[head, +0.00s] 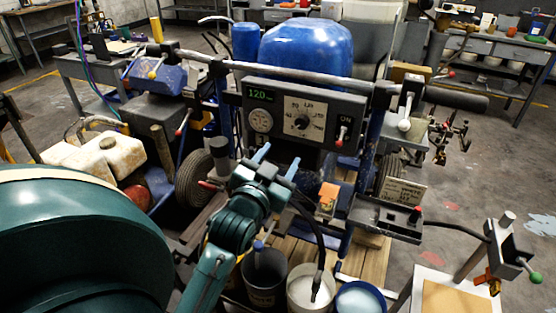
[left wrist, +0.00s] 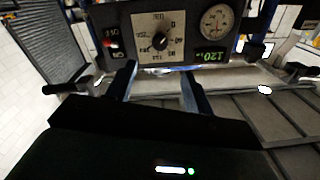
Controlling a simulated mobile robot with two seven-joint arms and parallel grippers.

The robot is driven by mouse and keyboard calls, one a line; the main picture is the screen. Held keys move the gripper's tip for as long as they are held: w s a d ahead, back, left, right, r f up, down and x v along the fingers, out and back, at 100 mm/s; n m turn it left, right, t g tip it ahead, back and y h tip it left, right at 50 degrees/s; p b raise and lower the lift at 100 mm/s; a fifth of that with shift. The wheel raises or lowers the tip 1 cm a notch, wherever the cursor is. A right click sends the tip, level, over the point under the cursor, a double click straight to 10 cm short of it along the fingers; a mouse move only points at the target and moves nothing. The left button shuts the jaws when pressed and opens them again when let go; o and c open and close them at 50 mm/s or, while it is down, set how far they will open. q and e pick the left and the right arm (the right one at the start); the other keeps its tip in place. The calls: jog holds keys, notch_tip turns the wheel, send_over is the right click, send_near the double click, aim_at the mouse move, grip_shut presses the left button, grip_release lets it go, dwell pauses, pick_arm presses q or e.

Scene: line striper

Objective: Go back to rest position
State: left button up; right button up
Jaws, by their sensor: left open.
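My left gripper (head: 277,161) is open and empty in front of the line striper's control panel (head: 283,139). Its two blue fingers point up toward the panel and are apart. In the left wrist view, the fingers (left wrist: 160,86) frame the lower side of the upside-down panel (left wrist: 172,64), with nothing between them. The panel has a dial (head: 303,122), a gauge (head: 261,119), a green display reading 120 (head: 260,95) and a red-tipped switch (head: 340,143) by the word ON. Whether the fingers touch the panel is hard to tell. My right gripper is not in view.
The striper's handlebar (head: 300,80) runs above the panel, with a blue tank (head: 306,45) behind. Buckets (head: 265,278) stand below my left arm on a pallet (head: 374,266). A post with a clamp (head: 512,245) stands at right. Open floor (head: 460,190) lies right of the striper.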

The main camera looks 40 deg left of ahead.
pick_arm(q)
jog(key=s+d+f+m+g+h, duration=0.1)
jog(key=s+d+f+g+h, duration=0.1)
jog(key=s+d+f, duration=0.3)
jog(key=s+d+f+g+h, duration=0.2)
jog(key=d+f, duration=0.4)
jog(key=f, duration=0.6)
jog(key=s+d+f+m+g+h, duration=0.1)
jog(key=s+d+f+g+h, duration=0.2)
jog(key=s+d+f, duration=0.3)
notch_tip(320, 180, down, 2)
jog(key=shift+s+d+f+m+h, duration=0.3)
jog(key=shift+s+h, duration=0.3)
jog(key=shift+s, duration=0.2)
jog(key=shift+r, duration=0.1)
jog(key=shift+c, duration=0.4)
